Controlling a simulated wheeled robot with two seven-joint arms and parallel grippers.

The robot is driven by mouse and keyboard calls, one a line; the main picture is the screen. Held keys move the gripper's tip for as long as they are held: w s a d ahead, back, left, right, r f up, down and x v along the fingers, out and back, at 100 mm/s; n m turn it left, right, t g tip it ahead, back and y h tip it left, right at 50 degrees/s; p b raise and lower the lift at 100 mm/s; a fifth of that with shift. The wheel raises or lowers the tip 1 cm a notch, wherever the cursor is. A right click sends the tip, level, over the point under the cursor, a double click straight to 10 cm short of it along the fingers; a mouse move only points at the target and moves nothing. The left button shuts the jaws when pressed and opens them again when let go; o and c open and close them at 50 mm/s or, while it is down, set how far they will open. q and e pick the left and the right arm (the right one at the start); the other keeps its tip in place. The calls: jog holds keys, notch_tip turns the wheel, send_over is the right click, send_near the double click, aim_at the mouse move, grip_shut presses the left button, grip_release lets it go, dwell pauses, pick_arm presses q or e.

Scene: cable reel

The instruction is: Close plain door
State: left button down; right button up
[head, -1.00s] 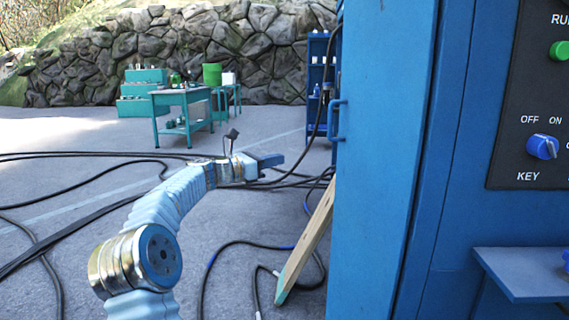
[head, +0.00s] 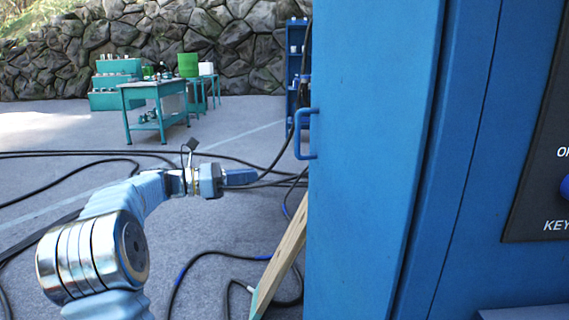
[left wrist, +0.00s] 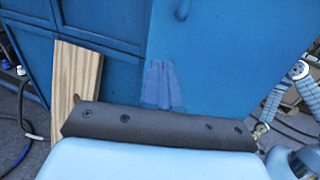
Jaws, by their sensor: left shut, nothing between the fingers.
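The plain door is a tall flat blue panel (head: 365,160) in the middle of the head view. A blue bar handle (head: 305,135) sticks out at its left edge. The left wrist view shows a blue panel (left wrist: 235,70) with a small handle (left wrist: 183,10) at the top. My left gripper (head: 240,178) is left of the door edge and a little below the handle, apart from it in the head view. Its fingers (left wrist: 163,85) are together and empty in the left wrist view. I cannot tell exactly how far the door stands open. My right gripper is not in view.
A wooden plank (head: 282,255) leans beside the door's lower left edge. Black cables (head: 215,255) lie across the grey ground. A control panel (head: 545,190) is on the cabinet at right. A teal workbench (head: 155,105) stands farther back, before a stone wall.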

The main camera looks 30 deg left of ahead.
aim_at(312, 169)
pick_arm(q)
jog(key=p+x, duration=0.1)
jog(key=x, duration=1.2)
jog(key=shift+w+d, duration=0.15)
jog(key=shift+d, duration=0.2)
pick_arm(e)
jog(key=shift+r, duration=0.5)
pick_arm(q)
jog(key=shift+d, duration=0.1)
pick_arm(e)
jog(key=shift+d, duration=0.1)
